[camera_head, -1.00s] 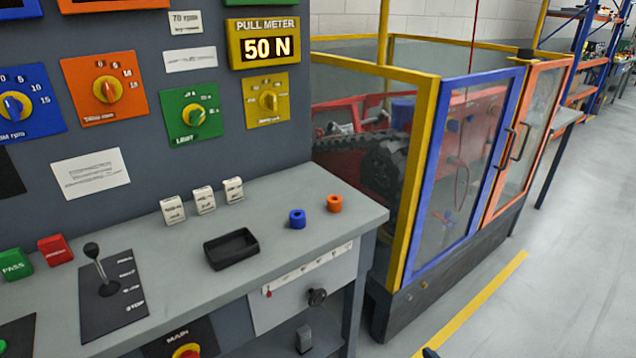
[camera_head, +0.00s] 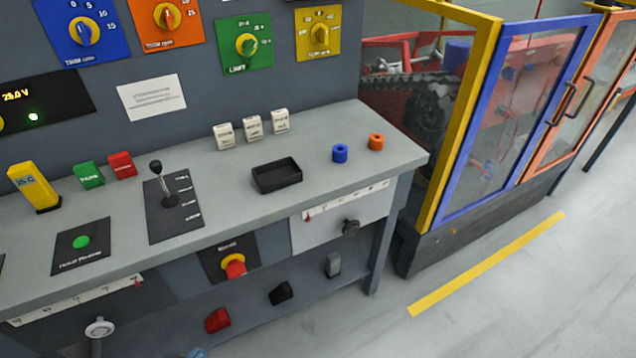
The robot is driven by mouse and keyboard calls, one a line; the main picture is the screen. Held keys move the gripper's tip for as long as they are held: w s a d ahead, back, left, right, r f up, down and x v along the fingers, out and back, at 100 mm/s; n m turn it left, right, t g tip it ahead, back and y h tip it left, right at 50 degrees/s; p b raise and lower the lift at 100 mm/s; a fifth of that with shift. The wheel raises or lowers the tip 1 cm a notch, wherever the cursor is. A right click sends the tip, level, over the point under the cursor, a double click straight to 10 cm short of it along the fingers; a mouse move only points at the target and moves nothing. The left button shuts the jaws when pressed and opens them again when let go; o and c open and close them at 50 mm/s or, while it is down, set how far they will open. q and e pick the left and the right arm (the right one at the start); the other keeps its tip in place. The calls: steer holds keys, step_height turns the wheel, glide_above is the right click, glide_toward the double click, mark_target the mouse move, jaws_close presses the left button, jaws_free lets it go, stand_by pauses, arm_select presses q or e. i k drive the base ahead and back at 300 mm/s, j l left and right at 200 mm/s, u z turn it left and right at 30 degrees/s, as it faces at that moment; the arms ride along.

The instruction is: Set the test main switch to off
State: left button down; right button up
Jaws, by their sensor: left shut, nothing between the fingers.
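The main switch (camera_head: 234,266) is a red knob on a yellow disc. It sits on a black plate on the front of the bench, below the worktop edge. White lettering is on the plate above it, too blurred to read now. I cannot tell which position the knob points to. A small bluish tip of my left gripper (camera_head: 197,352) shows at the bottom edge, below the switch and apart from it. It is shut and empty. Most of it is cut off by the frame. My right gripper is not in view.
A black lever (camera_head: 168,186) stands on the worktop (camera_head: 330,185) above the switch, beside a black tray (camera_head: 277,175). A lower shelf (camera_head: 310,285) holds red, black and grey blocks. Open floor (camera_head: 500,310) lies right.

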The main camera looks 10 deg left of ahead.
mark_target(235, 268)
steer(key=u, duration=0.9)
steer(key=k+j+u, duration=0.75)
steer(key=i+j, duration=0.05)
steer(key=j, duration=0.05)
